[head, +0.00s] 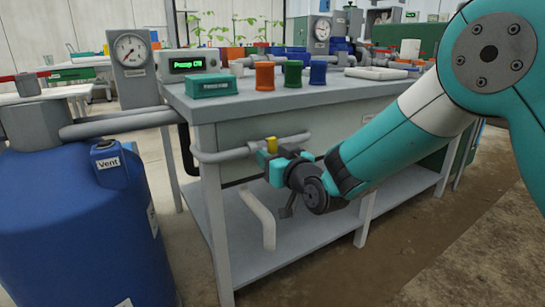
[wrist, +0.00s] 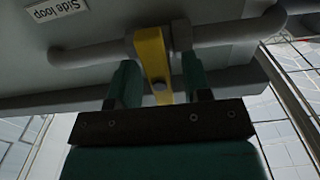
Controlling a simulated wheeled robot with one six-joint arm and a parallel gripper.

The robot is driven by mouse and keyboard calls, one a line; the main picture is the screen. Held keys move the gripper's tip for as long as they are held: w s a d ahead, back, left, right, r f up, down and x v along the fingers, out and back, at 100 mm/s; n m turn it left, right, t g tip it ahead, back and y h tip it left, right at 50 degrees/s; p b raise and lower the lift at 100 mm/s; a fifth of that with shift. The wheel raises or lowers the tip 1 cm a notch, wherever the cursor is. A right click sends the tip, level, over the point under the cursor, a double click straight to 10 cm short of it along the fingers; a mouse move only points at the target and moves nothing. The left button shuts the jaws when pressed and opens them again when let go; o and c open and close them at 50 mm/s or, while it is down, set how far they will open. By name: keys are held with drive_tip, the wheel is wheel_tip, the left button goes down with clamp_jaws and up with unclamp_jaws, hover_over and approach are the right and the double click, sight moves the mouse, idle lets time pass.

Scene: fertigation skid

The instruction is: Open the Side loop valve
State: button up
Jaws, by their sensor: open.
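The Side loop valve has a yellow lever (wrist: 152,58), which stands across its grey pipe (wrist: 225,28) in the wrist view. A white "Side loop" label (wrist: 86,50) is beside the pipe. In the head view the yellow lever (head: 271,145) shows as a small piece at the bench's front, partly hidden by my gripper. My gripper (wrist: 160,78) is open, with one teal finger on each side of the lever and visible gaps between. I cannot tell exactly how deep the lever sits between the fingers. My gripper (head: 272,163) is also in the head view.
A blue tank (head: 75,225) labelled "Vent" stands at the left. Floor at the right is clear.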

drive_tip(key=shift+w, duration=0.15)
clamp_jaws()
